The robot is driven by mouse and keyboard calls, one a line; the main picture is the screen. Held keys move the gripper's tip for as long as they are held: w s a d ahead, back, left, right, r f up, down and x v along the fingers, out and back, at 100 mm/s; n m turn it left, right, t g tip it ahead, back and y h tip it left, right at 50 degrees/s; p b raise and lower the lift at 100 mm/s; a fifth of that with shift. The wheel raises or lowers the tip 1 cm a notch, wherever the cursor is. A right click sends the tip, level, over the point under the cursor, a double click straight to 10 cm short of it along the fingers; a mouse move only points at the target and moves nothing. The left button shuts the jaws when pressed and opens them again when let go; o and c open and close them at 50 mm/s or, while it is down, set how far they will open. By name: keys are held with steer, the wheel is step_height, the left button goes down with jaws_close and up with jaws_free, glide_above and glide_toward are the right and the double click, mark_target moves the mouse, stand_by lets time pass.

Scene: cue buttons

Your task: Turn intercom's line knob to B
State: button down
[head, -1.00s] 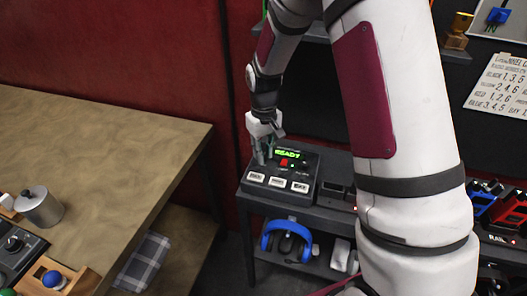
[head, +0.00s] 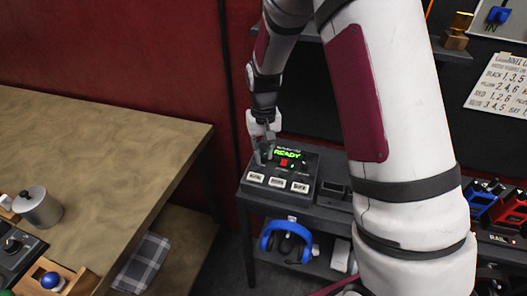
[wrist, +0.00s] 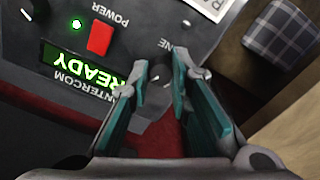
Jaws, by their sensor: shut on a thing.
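The intercom (head: 284,178) is a dark sloped box on a low shelf, with a green READY display, a red power button and a row of white-labelled keys. In the wrist view its face (wrist: 130,65) appears upside down. My gripper (head: 264,154) is at the left part of the panel. In the wrist view, my gripper (wrist: 160,72) has its fingertips closed around the small dark line knob (wrist: 160,78), beside the printed word ending in "NE". The fingers hide most of the knob and its nearby marks. I cannot tell which letter it points to.
A wooden table (head: 110,140) stands at the left with a metal canister (head: 38,207). Blue headphones (head: 287,240) lie on the shelf below the intercom. Red and blue devices (head: 510,208) stand at the right. A red wall is close behind.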

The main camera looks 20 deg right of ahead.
mark_target(263, 155)
steer(key=shift+a, duration=0.1)
steer(key=c, duration=1.5)
jaws_free()
steer(key=shift+o, duration=0.2)
step_height(263, 155, up, 12)
steer(key=s+r+t, duration=0.3)
steer(key=s+r, duration=1)
steer(key=s+n+t, duration=0.1)
steer(key=s+t, duration=0.1)
steer(key=s, duration=1.1)
steer(key=shift+s+d+r, duration=0.2)
steer(key=shift+s+r, duration=0.2)
steer(key=shift+r, duration=0.05)
